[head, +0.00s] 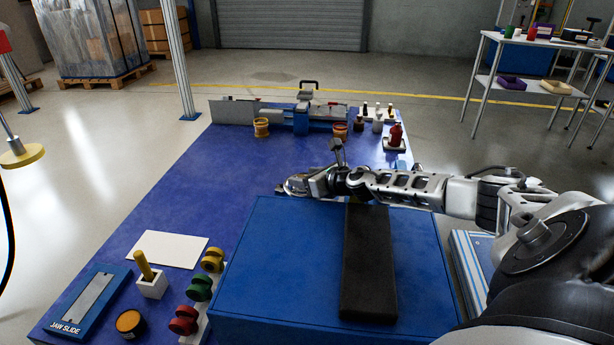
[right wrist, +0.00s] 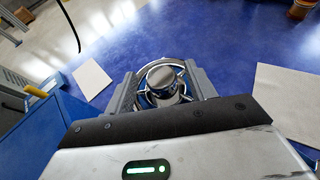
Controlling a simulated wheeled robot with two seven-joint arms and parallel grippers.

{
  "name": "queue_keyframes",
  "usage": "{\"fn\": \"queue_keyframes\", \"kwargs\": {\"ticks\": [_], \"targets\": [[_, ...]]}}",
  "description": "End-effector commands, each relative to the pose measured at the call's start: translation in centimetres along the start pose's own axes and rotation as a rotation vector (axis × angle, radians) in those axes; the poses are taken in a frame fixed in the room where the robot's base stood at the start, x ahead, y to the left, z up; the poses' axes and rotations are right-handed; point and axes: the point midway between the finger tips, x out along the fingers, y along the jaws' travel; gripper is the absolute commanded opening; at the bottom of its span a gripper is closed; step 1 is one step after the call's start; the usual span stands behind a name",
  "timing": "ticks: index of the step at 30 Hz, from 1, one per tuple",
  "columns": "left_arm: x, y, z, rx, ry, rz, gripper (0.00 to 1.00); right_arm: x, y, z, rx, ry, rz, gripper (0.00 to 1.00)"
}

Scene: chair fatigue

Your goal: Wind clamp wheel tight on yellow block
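In the right wrist view a round wheel with a thin silver rim and a domed silver hub (right wrist: 163,82) lies between the fingers of my right gripper (right wrist: 161,76). One finger stands on each side, close to the rim. I cannot tell whether they press on it. No yellow block between clamp jaws can be made out. My left gripper is not in view.
The blue box (head: 240,275) carries a black pad (head: 368,265). On the blue table (head: 180,190) stand a jaw slide tray (head: 88,300), a white card (head: 167,249), a yellow-handled tool (head: 144,265) and coloured knobs (head: 200,288). A vise-like device (head: 300,118) stands at the back.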

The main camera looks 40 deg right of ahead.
Motion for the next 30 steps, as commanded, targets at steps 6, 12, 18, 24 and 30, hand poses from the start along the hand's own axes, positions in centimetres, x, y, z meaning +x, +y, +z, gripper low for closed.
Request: {"fn": "queue_keyframes", "kwargs": {"ticks": [6, 12, 18, 24, 30], "targets": [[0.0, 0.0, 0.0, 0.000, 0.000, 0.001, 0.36, -0.1, 0.0, 0.0, 0.000, 0.000, 0.000, 0.55], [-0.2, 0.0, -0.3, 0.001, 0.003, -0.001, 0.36, -2.0, -0.1, -0.1, -0.003, 0.004, 0.000, 0.55], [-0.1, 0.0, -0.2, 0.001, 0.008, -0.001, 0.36, -5.0, 0.0, -0.3, -0.003, 0.006, 0.001, 0.55], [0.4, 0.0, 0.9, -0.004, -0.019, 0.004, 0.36, -6.8, -0.1, -0.3, -0.002, 0.004, -0.002, 0.55], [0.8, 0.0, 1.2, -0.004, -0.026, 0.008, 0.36, -7.5, 0.0, 0.0, -0.002, 0.000, 0.000, 0.55]]}}
